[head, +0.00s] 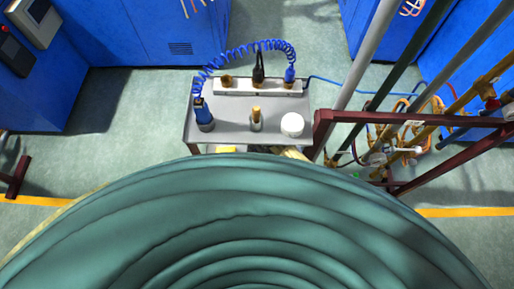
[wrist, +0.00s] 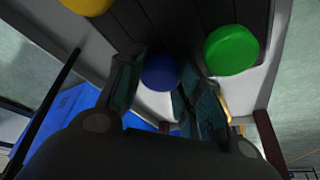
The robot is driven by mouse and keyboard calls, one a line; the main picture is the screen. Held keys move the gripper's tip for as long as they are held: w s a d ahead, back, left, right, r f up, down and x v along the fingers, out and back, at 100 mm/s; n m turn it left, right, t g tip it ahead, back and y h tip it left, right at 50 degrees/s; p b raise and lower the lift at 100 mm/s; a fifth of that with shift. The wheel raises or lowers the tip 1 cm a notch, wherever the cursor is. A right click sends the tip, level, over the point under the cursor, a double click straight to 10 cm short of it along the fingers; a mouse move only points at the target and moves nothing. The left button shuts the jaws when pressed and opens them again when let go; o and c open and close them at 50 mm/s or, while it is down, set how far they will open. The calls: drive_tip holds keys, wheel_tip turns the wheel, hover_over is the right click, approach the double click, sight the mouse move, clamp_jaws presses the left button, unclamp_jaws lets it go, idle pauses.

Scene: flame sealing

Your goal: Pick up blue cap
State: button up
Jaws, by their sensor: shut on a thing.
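The blue cap (wrist: 160,73) is round and shows in the wrist view between the two fingers of my gripper (wrist: 158,82). The fingers are closed on it, one on each side. Behind it is a dark, slatted surface; I cannot tell whether the cap still touches that surface. My gripper and the blue cap do not show in the head view.
A green cap (wrist: 231,50) lies close to the right finger, and a yellow cap (wrist: 88,4) is at the upper left. In the head view, a grey table (head: 232,111) holds a blue torch-like tool (head: 204,117) and a white round container (head: 292,124).

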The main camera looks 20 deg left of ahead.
drive_tip(key=shift+r, duration=0.1)
drive_tip(key=shift+r+b, duration=0.6)
drive_tip(key=shift+s+d+f+y+b, duration=0.15)
drive_tip(key=shift+y+b, duration=0.25)
drive_tip(key=shift+s+d+t+y+b, duration=0.2)
drive_tip(key=shift+t+y+b, duration=0.3)
drive_tip(key=shift+y+b, duration=0.35)
drive_tip(key=shift+s+d+t+y+b, duration=0.1)
drive_tip(key=shift+d+t+y+b, duration=0.2)
drive_tip(key=shift+t+y+b, duration=0.5)
wheel_tip(320, 180, up, 6)
drive_tip(key=d+b, duration=0.2)
drive_tip(key=s+d+r+g+h+b, duration=0.1)
drive_tip(key=s+d+h+b, duration=0.1)
drive_tip(key=s+d, duration=0.3)
drive_tip(key=s+d+g+h+b, duration=0.1)
drive_tip(key=s+d, duration=0.5)
drive_tip(key=d, duration=0.7)
drive_tip(key=shift+r+g+h+b, duration=0.3)
drive_tip(key=shift+r+h+b, duration=0.15)
drive_tip(key=shift+b, duration=0.45)
